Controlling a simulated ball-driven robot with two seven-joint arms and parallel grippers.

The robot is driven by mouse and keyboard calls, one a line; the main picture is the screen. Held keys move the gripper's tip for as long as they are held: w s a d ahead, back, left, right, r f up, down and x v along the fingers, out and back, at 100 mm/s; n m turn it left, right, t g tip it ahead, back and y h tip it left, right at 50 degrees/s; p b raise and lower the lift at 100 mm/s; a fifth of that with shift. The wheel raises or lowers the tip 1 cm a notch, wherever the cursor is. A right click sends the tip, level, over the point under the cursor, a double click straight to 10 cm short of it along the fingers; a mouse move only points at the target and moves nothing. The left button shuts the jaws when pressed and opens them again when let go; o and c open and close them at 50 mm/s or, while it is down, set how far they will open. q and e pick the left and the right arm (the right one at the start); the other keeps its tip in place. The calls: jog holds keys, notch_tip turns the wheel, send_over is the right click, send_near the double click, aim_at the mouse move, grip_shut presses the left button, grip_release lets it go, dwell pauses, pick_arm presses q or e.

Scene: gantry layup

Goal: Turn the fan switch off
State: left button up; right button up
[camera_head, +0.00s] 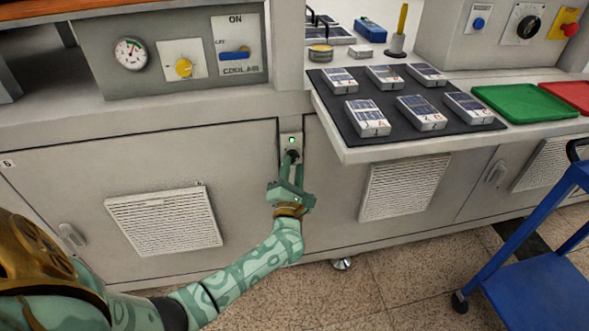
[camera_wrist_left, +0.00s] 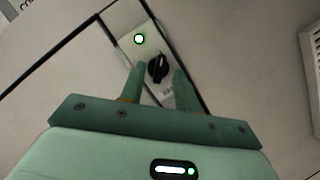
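The fan switch is a black rotary knob (camera_wrist_left: 157,68) on a narrow light plate (camera_head: 291,141) set in the cabinet front. A green lamp (camera_head: 292,140) above the knob is lit; it also shows in the left wrist view (camera_wrist_left: 139,39). My left gripper (camera_head: 291,160) is raised to the plate, with its fingers pointing at the knob. Contact with the knob cannot be told. My right gripper is not in view.
Vent grilles (camera_head: 163,221) flank the plate on the cabinet. A shelf edge with a dark mat (camera_head: 375,115) and several labelled packs juts out at upper right. A coolant panel (camera_head: 190,56) is above left. A blue cart (camera_head: 540,290) stands at right.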

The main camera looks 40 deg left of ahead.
pick_arm(q)
jog(key=shift+w+a+r, duration=0.15)
jog(key=shift+w+a, duration=0.15)
jog(key=c, duration=0.6)
jog(key=shift+c, duration=0.2)
